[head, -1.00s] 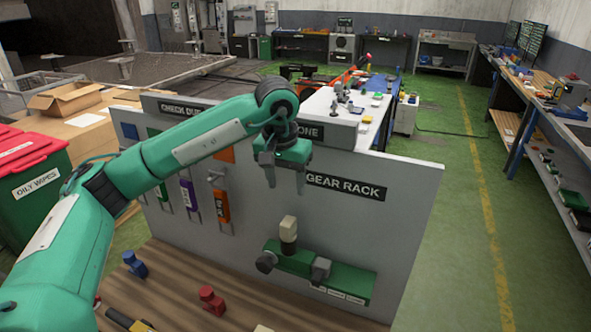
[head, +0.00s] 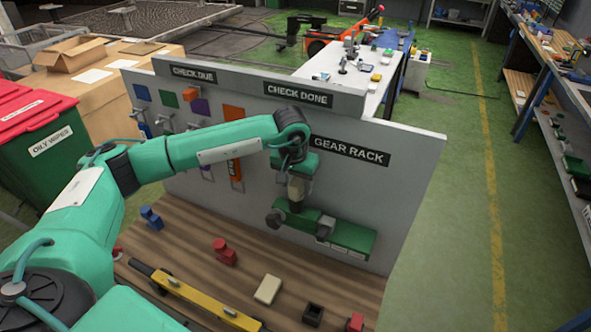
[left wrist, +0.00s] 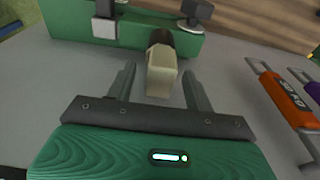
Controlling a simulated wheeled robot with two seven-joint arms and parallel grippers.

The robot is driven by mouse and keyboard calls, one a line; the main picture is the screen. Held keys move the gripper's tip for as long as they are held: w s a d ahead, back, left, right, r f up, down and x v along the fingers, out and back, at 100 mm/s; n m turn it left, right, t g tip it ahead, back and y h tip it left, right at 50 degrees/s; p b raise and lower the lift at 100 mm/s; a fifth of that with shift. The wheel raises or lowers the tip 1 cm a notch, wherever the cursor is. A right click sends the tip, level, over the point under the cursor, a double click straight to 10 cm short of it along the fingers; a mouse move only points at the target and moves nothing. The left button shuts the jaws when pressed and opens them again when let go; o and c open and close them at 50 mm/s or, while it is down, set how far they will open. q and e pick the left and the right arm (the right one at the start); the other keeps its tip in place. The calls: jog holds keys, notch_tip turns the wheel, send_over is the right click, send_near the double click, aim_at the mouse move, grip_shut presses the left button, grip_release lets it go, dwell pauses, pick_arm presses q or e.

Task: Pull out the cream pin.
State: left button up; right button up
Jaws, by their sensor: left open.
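The cream pin (left wrist: 160,72) stands upright in a dark collar on the green gear rack fixture (head: 350,236), on the grey upright panel. In the head view the pin (head: 295,188) shows just below my left gripper (head: 297,178), partly hidden by it. In the left wrist view my left gripper (left wrist: 158,85) is open, with one finger on each side of the pin and a visible gap to both. My right gripper is not in view.
Below the panel, a wooden bench (head: 190,236) holds a blue piece (head: 151,217), a red piece (head: 224,251), a cream block (head: 267,289) and a yellow bar tool (head: 195,296). Orange (left wrist: 280,98) and purple tagged handles hang beside the fixture.

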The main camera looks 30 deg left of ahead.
pick_arm(q)
jog(key=shift+f, duration=0.1)
grip_shut()
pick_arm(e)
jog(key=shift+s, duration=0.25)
pick_arm(q)
jog(key=shift+r, duration=0.2)
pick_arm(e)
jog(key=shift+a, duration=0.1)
pick_arm(q)
jog(key=shift+r, duration=0.4)
jog(key=shift+r, duration=0.1)
dwell(0.4)
jog(key=shift+r, duration=0.55)
jog(key=shift+r+p, duration=0.55)
jog(key=shift+r, duration=1.9)
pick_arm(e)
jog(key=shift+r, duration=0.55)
pick_arm(q)
jog(key=shift+r, duration=0.1)
